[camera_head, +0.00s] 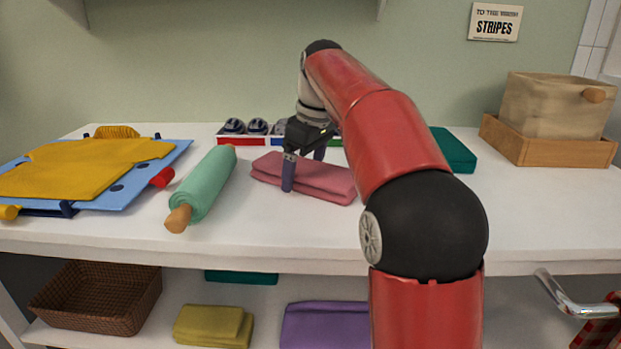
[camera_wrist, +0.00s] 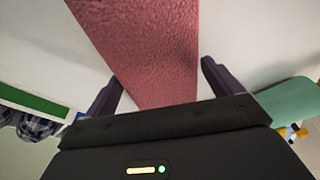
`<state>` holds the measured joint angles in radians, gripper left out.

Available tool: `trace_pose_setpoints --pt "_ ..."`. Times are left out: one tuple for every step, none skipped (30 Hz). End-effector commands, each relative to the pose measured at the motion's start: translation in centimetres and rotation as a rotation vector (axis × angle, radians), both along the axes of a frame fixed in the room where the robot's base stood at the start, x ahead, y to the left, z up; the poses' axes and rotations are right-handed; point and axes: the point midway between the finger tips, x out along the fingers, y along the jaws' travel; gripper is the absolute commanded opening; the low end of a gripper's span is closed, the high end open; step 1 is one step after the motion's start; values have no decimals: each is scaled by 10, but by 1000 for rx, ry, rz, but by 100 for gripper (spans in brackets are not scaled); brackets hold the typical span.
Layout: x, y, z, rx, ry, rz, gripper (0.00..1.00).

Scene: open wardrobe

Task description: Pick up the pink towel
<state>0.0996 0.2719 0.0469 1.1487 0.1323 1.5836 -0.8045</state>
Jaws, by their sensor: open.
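The pink towel (camera_head: 325,183) lies folded on the white shelf top, near the middle of the head view. In the wrist view the pink towel (camera_wrist: 145,50) runs down from the top edge between the fingers. My gripper (camera_head: 304,172) is open above the towel, pointing down. In the head view one finger is in front of the towel's near side and the other is farther back. In the wrist view the fingers of my gripper (camera_wrist: 160,88) stand on either side of the towel, with pale gaps beside it. My red arm hides part of the shelf to the right.
A green roll with wooden ends (camera_head: 206,184) lies left of the towel. A yellow cloth on a blue board (camera_head: 90,168) is farther left. Small dark rolled items (camera_head: 258,127) sit behind. A wooden tray with a beige bin (camera_head: 555,105) stands right.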

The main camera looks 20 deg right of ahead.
Motion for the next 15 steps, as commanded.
trace_pose_setpoints --pt "0 0 0 0 0 0 91" --pt "0 0 0 0 0 0 91" --pt "0 0 0 0 0 0 91" --pt "0 0 0 0 0 0 91" --pt "0 0 0 0 0 0 91" --pt "0 0 0 0 0 0 91" --pt "0 0 0 0 0 0 91" --pt "0 0 -1 0 0 0 91" --pt "0 0 -1 0 0 0 91" --pt "0 0 -2 0 0 0 91" --pt "0 0 -2 0 0 0 91" --pt "0 0 -3 0 0 0 91" --pt "0 0 -4 0 0 0 91" --pt "0 0 -4 0 0 0 91" --pt "0 0 -5 0 0 0 91"
